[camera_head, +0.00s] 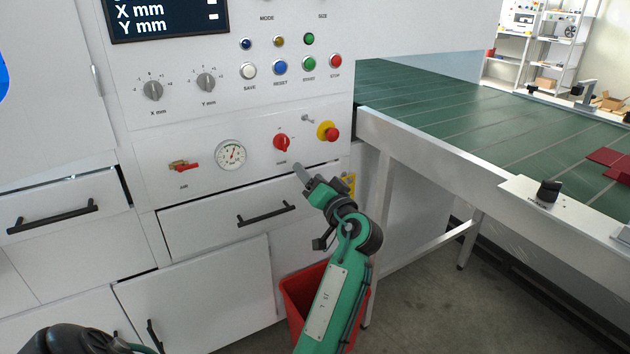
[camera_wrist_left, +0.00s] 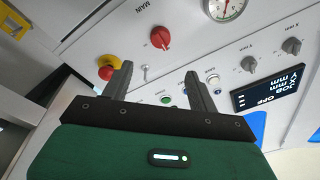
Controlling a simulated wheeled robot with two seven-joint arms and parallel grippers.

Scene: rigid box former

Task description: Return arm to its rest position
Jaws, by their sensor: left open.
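My left gripper (camera_head: 303,176) is in front of the white machine's control panel (camera_head: 200,120), below the red MAIN knob (camera_head: 281,142). In the left wrist view the gripper (camera_wrist_left: 158,72) has its two dark fingers apart, with nothing between them. That view is rotated; the red knob (camera_wrist_left: 160,38) and the yellow-and-red stop button (camera_wrist_left: 108,68) show beyond the fingertips, and no contact is visible. My green forearm comes up from the bottom of the head view. My right gripper is not in view.
Drawers with black handles (camera_head: 266,214) are under the panel. A red bin (camera_head: 297,292) stands on the floor behind my forearm. A green conveyor table (camera_head: 450,110) with a white frame extends to the right. The grey floor at lower right is clear.

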